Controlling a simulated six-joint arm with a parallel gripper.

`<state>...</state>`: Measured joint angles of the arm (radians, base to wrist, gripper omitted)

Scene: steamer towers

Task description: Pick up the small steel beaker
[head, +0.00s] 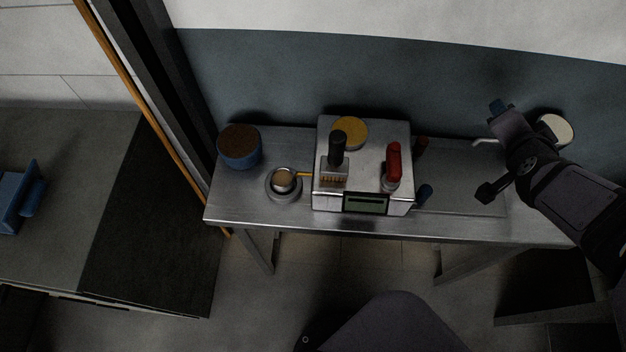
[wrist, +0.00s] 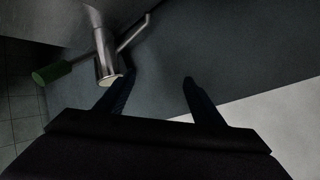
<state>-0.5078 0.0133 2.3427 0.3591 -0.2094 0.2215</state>
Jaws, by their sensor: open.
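A steel vessel with a side handle, which looks like the small steel beaker (wrist: 104,55), shows in the wrist view. It has a pale round end and lies just beyond the left finger. In the head view its likely pale round top (head: 556,129) shows at the back right, partly behind my gripper. My gripper (head: 490,150) is above the right part of the bench, open. In the wrist view its two dark fingers (wrist: 158,88) are wide apart with nothing between them. I cannot tell how far the fingers are from the vessel.
A metal bench (head: 460,190) stands against the wall. A box with a display (head: 366,203) carries a yellow disc, a black-handled brush and a red-handled item. A blue pot (head: 239,150) and small metal cup (head: 284,181) stand left. A green-handled item (wrist: 52,72) lies by the vessel.

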